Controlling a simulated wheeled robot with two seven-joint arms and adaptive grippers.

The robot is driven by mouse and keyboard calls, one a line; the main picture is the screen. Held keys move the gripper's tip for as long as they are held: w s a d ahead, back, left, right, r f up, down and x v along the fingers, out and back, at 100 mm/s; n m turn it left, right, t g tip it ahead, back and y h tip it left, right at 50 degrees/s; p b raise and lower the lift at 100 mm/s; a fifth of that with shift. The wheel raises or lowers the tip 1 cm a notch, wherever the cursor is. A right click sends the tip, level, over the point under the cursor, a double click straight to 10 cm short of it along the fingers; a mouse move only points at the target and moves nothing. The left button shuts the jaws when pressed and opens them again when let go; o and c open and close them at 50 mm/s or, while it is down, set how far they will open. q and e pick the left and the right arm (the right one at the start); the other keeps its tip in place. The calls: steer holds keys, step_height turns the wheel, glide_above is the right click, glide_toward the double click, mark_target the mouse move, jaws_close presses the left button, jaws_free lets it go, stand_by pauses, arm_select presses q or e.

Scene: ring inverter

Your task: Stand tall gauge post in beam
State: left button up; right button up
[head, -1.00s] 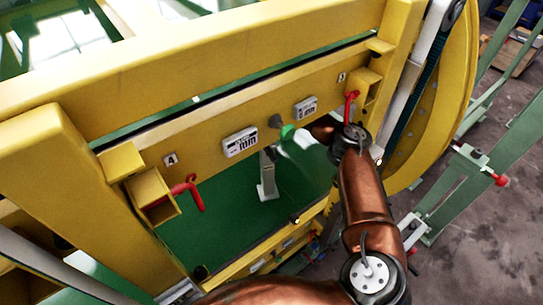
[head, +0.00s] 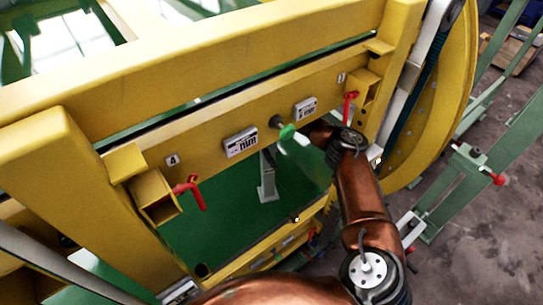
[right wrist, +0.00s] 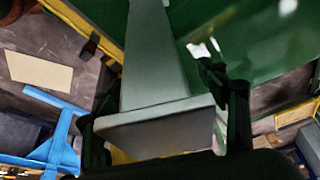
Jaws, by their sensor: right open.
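A grey tall gauge post (head: 267,178) with a flat, wider foot stands over the green panel, below the yellow beam (head: 215,150). The beam has an open square socket with a red handle at each end: a left socket (head: 155,198) and a right socket (head: 364,88). In the right wrist view a grey post (right wrist: 152,60) and its foot plate fill the space between the dark fingers of my right gripper (right wrist: 165,115). The fingers are open; contact cannot be told. My left gripper is not in view.
A yellow curved ring (head: 445,110) and green framework stand at the right. Bare floor shows at lower right.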

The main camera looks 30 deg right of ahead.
steer(key=shift+r, duration=0.1)
steer(key=w+a+r+b, duration=0.1)
steer(key=w+a+b, duration=0.1)
steer(key=a, duration=0.4)
steer(key=w+a+r+b, duration=0.1)
steer(key=w+a+b, duration=0.1)
steer(key=a, duration=0.4)
steer(key=shift+a+r, duration=0.3)
